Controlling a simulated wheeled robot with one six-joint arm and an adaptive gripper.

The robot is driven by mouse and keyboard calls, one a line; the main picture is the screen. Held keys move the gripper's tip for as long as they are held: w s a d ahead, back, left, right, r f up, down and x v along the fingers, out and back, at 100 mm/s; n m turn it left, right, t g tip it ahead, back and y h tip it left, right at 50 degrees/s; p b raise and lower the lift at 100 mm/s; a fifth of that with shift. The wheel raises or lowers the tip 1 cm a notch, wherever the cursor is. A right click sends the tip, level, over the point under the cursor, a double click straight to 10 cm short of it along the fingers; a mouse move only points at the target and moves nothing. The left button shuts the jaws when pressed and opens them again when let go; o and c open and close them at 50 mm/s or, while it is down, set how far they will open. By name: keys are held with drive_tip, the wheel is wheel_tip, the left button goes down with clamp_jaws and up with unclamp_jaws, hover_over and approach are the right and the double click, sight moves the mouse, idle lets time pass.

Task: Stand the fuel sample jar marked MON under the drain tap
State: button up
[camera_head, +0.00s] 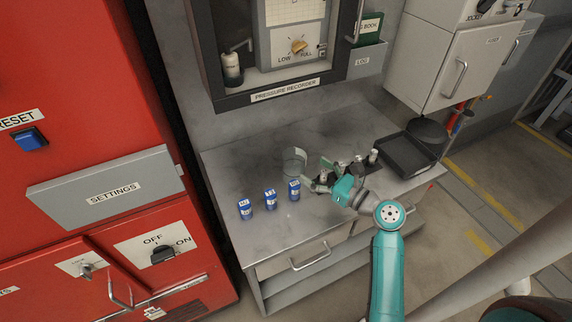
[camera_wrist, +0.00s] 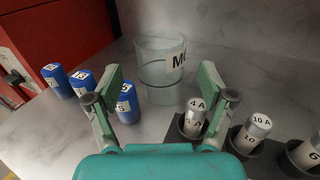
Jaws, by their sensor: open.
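A clear glass jar (camera_wrist: 160,78) with a white label stands upright on the worktop in the wrist view. The letters "MO" show, and the right finger hides the rest. The jar is also in the head view (camera_head: 294,160), behind the blue cylinders. My gripper (camera_wrist: 158,88) is open and empty, its two teal fingers spread on either side of the jar's image. The jar appears ahead of the fingertips, with no clear contact. In the head view, my gripper (camera_head: 321,184) is low over the worktop, right of the jar. I cannot identify the drain tap.
Blue numbered cylinders (camera_head: 269,199) stand left of my gripper, one close to the left finger. Silver cylinders marked 4 A (camera_wrist: 194,118) and 10 A (camera_wrist: 251,133) stand in a dark holder at right. A black tray (camera_head: 405,155) lies farther right. The worktop's front left is clear.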

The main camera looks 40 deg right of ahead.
sight(286, 152)
drive_tip(key=w, duration=0.3)
drive_tip(key=w+a, duration=0.1)
drive_tip(key=w, duration=0.6)
drive_tip(key=shift+w+a, duration=0.15)
drive_tip(key=shift+w, duration=0.15)
drive_tip(key=shift+r, duration=0.1)
clamp_jaws()
